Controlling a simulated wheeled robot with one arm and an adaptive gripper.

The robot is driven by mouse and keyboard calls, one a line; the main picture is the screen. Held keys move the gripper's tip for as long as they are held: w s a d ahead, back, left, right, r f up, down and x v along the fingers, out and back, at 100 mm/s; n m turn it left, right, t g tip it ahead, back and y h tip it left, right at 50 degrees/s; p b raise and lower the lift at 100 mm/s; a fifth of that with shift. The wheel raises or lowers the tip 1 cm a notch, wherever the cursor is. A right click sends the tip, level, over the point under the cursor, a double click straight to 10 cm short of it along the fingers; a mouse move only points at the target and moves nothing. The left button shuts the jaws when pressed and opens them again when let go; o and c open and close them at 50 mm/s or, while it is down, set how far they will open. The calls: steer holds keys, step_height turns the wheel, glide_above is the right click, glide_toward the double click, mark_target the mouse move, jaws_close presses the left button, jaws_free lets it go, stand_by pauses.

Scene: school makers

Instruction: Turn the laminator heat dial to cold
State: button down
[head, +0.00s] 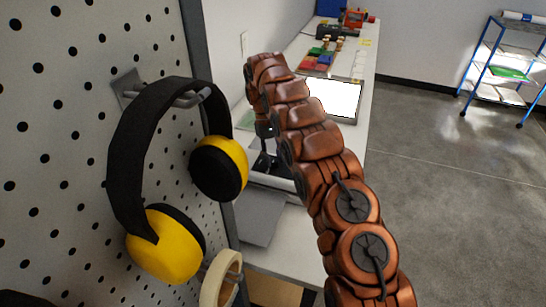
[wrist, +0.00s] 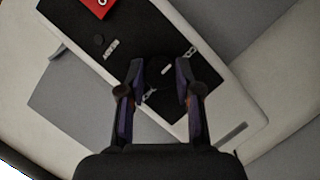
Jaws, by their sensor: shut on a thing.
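The laminator (wrist: 225,90) is a white body with a black top panel, lying slantwise in the wrist view. In the head view, the laminator (head: 285,182) is on the bench, partly hidden behind my arm. Its heat dial (wrist: 166,70) is a black round knob with a short white mark, on the black panel between my fingertips. White labels sit around it, too small to read. My gripper (wrist: 161,80) is shut on the dial, one finger on each side. In the head view my gripper (head: 266,152) is small and dark over the laminator.
A red block-like part (wrist: 98,5) sits at the panel's upper end. A pegboard (head: 60,150) at left holds yellow ear muffs (head: 165,245) and a tape roll (head: 222,278). Coloured parts (head: 318,60) lie farther along the bench. A blue-framed cart (head: 505,70) stands right; the floor between is clear.

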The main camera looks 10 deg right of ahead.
steer(key=shift+f, duration=0.1)
steer(key=c, duration=0.8)
jaws_free()
